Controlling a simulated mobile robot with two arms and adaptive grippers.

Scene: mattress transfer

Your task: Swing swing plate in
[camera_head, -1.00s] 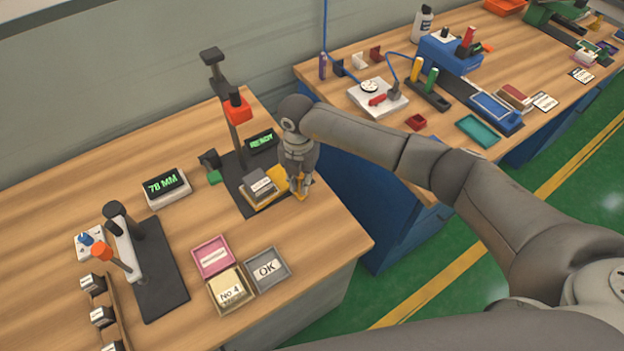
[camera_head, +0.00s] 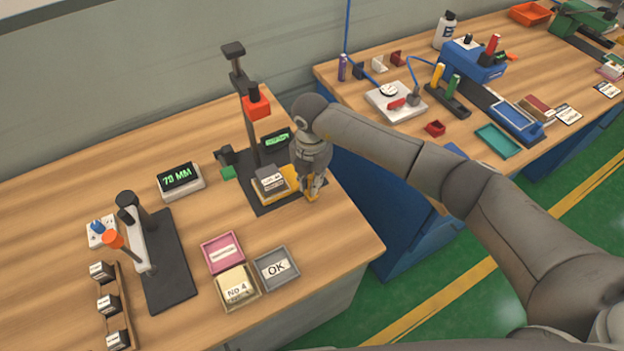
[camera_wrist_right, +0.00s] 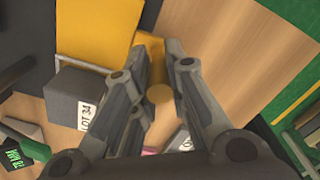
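The yellow swing plate (camera_head: 291,180) is over the black base of the gauge stand with the red head (camera_head: 257,106). A grey block (camera_head: 269,180) with a label is at the plate; in the right wrist view the block (camera_wrist_right: 75,97) reads LOT 34, beside the yellow plate (camera_wrist_right: 98,30). My right gripper (camera_head: 312,194) is at the plate's right end. In the right wrist view its fingers close in on both sides of a yellow upright handle (camera_wrist_right: 158,93), and it looks shut on it. My left gripper is out of view.
A display (camera_head: 180,180) stands left of the stand. In front are a pink tray (camera_head: 222,270), a No 4 tray (camera_head: 246,302) and an OK tray (camera_head: 292,285). A second stand (camera_head: 172,285) is at the left. The table's right edge is close to my gripper.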

